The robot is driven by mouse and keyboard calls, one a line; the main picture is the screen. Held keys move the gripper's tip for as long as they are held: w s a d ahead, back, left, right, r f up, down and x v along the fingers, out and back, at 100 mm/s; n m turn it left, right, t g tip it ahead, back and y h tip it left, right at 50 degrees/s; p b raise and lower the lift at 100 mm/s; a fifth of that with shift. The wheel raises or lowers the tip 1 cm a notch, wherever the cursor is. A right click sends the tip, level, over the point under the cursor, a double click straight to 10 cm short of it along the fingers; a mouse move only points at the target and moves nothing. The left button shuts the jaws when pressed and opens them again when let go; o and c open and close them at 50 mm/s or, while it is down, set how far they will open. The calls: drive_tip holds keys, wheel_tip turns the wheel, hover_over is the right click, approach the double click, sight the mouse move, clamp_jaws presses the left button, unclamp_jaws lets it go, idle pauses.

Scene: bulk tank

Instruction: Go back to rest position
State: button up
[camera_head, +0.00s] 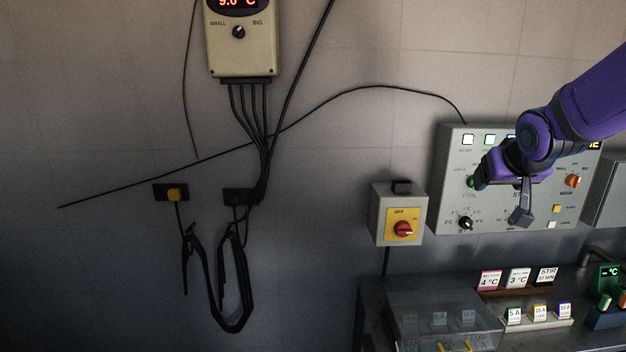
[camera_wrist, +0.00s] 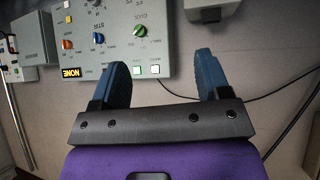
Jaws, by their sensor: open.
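My gripper (camera_head: 498,190) is at the right of the head view, in front of the grey control panel (camera_head: 448,200), and my purple arm comes in from the upper right. In the wrist view my gripper (camera_wrist: 160,62) has its two blue fingers spread wide apart with nothing between them. The control panel also shows in the wrist view (camera_wrist: 109,32), turned upside down, with knobs, lit squares and a "NONE" label. The arm and gripper hide part of the panel in the head view.
A grey switch box (camera_head: 378,217) with a red knob is left of the panel. A wall controller (camera_head: 243,58) reads 9.0 °C, with cables and hooked black leads (camera_head: 222,290) below. A bench with a clear cover (camera_head: 445,315) and label cards (camera_head: 518,279) stands below the panel.

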drive_tip(key=s+a+g+y, duration=0.1)
drive_tip(key=s+a+g, duration=0.1)
drive_tip(key=s, duration=1.1)
drive_tip(key=s+a+r+n+g+y, duration=0.1)
drive_tip(key=s+a, duration=0.3)
drive_tip(key=s, duration=0.9)
drive_tip(key=shift+r+g, duration=0.15)
drive_tip(key=shift+g, duration=0.35)
